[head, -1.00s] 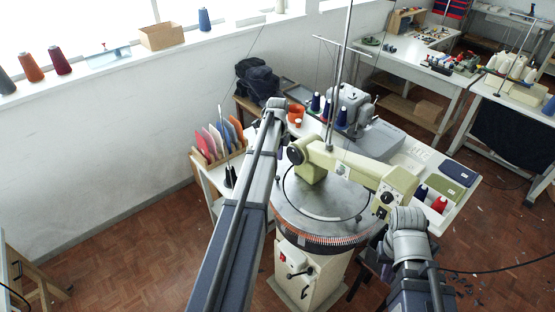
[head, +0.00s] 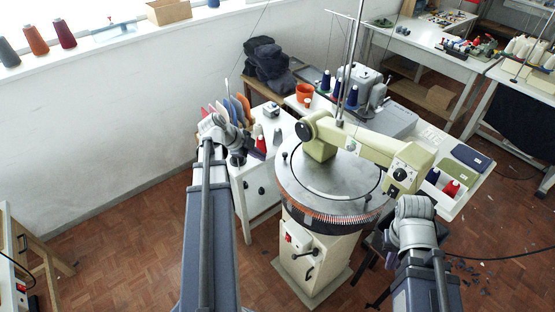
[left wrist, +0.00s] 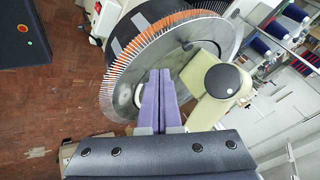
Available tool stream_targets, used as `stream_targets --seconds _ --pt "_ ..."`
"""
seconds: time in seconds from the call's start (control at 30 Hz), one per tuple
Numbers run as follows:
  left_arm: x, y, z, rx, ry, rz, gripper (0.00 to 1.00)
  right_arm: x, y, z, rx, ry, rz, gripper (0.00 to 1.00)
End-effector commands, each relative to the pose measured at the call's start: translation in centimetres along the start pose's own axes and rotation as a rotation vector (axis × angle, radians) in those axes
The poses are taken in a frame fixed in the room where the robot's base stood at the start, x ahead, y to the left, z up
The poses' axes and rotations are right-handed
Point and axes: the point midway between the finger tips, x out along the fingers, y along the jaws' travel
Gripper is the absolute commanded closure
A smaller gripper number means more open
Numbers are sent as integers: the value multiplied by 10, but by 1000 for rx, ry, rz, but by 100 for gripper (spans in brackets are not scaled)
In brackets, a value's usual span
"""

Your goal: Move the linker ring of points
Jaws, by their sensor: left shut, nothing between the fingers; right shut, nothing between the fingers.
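The linker ring of points (head: 322,218) is a round grey dial with a band of orange and pale points around its rim, on a cream pedestal machine. It also shows tilted in the left wrist view (left wrist: 135,58), beyond my fingers. My left gripper (head: 261,146) is left of the dial, apart from it in the head view. Its purple fingers (left wrist: 162,78) are shut together with nothing between them, overlapping the dial in the left wrist view.
The machine's cream arm (head: 375,150) crosses above the dial's far side. A crank handle (head: 309,275) is on the pedestal front. A white table (head: 285,135) with cones and a rack stands behind. The floor (head: 110,245) at the left is open.

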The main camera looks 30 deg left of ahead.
Motion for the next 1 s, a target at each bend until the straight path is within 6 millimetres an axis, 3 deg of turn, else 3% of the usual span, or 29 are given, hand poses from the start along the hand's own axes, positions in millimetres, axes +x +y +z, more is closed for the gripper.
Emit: stream_targets --seconds 0.17,0.7,0.8,1.0 --pt "18 1 2 2 -1 2 100 15 -1 -1 -2 0 0 100" --pt "108 2 3 1 -1 4 100 87 -8 -5 -11 0 2 100" --pt "110 -19 1 2 -1 4 100 78 -7 -4 -10 0 2 100" --pt "117 -33 1 0 -2 2 100 78 -7 -4 -10 0 2 100"
